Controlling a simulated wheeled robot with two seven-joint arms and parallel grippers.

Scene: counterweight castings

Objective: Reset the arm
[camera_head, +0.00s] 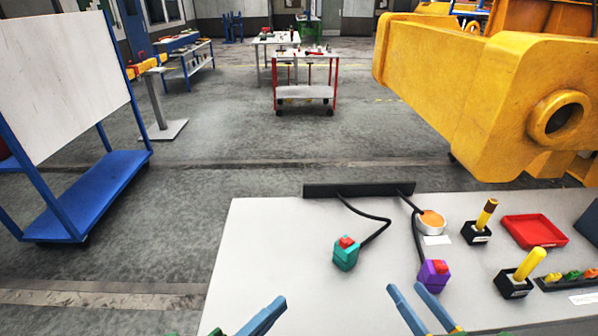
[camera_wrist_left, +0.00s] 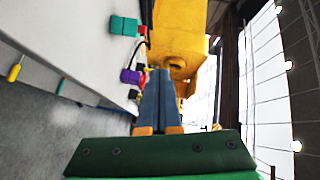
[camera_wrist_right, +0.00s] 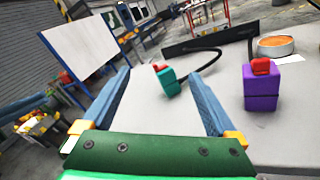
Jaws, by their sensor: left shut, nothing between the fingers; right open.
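My left gripper (camera_head: 270,314) is low in the head view, over the near edge of the grey table. Its blue fingers lie together, empty, and they also show in the left wrist view (camera_wrist_left: 159,80). My right gripper (camera_head: 404,290) is to its right, over the table, with its two blue fingers apart and nothing between them. In the right wrist view its fingers (camera_wrist_right: 158,78) spread wide. A teal block with a red top (camera_head: 345,255) stands on the table beyond both grippers. A purple block with a red top (camera_head: 433,274) stands just beyond the right gripper.
Black cables run from both blocks to a dark bar (camera_head: 358,190) at the table's far edge. A large yellow casting (camera_head: 480,90) looms behind. The table's left part is clear.

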